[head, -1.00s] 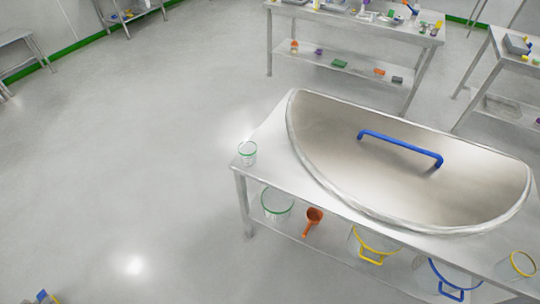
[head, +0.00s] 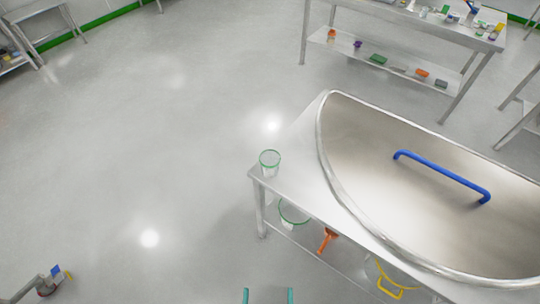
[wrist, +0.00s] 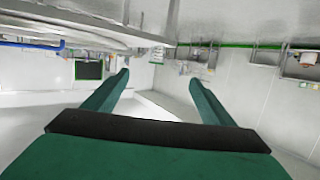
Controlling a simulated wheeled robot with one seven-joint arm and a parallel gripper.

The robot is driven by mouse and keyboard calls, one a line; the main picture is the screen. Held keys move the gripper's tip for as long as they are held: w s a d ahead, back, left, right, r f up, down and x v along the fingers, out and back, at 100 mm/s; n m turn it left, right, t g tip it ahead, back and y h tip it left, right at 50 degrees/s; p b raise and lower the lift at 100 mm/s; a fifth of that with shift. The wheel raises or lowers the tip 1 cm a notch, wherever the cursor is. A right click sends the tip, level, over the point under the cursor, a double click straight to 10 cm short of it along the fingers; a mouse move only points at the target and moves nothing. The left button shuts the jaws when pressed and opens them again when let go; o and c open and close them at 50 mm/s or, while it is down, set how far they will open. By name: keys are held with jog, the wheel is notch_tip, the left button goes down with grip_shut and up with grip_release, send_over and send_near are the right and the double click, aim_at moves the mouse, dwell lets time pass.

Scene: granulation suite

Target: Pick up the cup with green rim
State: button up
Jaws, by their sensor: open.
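The clear cup with the green rim (head: 269,163) stands upright on the left corner of the steel table (head: 293,186) in the head view. A larger clear container with a green rim (head: 293,212) sits on the shelf below it. My gripper shows as two teal fingertips (head: 268,296) at the bottom edge of the head view, nearer than the table and apart from the cup. In the wrist view my gripper (wrist: 158,92) has its green fingers spread with nothing between them.
A large steel half-round lid or bowl with a blue handle (head: 442,178) covers most of the table, right of the cup. An orange scoop (head: 327,240) and a yellow-rimmed container (head: 389,280) are on the lower shelf. Open floor (head: 150,170) lies to the left.

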jog(key=w+a+f, duration=0.2)
jog(key=w+f, duration=0.5)
jog(key=w, duration=0.3)
jog(key=m+t+h, duration=0.2)
jog(key=m+h, duration=0.1)
jog(key=h, duration=0.1)
send_near(272, 154)
jog(key=x, duration=0.4)
jog(key=shift+d+f, duration=0.15)
jog(key=shift+x, duration=3.25)
jog(key=c, duration=1.1)
